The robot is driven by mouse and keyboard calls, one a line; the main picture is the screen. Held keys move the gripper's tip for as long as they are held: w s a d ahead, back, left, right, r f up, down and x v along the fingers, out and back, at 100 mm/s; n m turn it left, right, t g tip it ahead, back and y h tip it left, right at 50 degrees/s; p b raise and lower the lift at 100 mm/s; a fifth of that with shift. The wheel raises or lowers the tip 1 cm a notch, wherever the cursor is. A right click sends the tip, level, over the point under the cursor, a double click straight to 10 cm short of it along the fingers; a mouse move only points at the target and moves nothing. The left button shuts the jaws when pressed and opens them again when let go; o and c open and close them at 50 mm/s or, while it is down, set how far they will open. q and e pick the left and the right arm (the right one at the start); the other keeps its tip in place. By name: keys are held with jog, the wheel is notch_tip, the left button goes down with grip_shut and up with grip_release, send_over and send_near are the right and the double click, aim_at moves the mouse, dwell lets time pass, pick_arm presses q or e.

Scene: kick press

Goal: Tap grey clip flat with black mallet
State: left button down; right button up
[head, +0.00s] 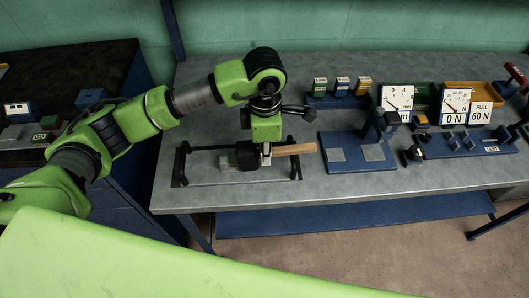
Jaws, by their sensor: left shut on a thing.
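My left gripper (266,155) comes down over the grey workbench and is shut on the black mallet. The mallet's black head (246,155) lies to the left of the jaws, and its pale wooden handle (295,149) sticks out to the right. The mallet is roughly level, low over a grey plate. A small light grey piece (230,164) sits just left of and below the mallet head; it may be the grey clip, but it is too small to tell its shape or whether it is flat. I cannot tell whether the head touches it. My right gripper is not in view.
Dark bar handles stand at the plate's left (182,162) and right (297,160). Small boxes (342,84) stand behind. The bench front is clear.

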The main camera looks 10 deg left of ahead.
pick_arm(q)
jog(key=shift+s+a+f, duration=0.1)
jog(key=shift+s+f, duration=0.1)
jog(key=shift+f, duration=0.1)
jog(key=shift+w+r+p, duration=0.1)
jog(key=shift+r+p, duration=0.2)
jog(key=shift+r, duration=0.15)
jog(key=shift+r+p, duration=0.85)
jog(key=shift+r, duration=1.3)
jog(key=shift+w, duration=0.1)
jog(key=shift+d+f+y+b, duration=0.2)
jog(key=shift+f+y+b, duration=0.45)
jog(key=shift+f, duration=0.3)
jog(key=shift+f, duration=0.1)
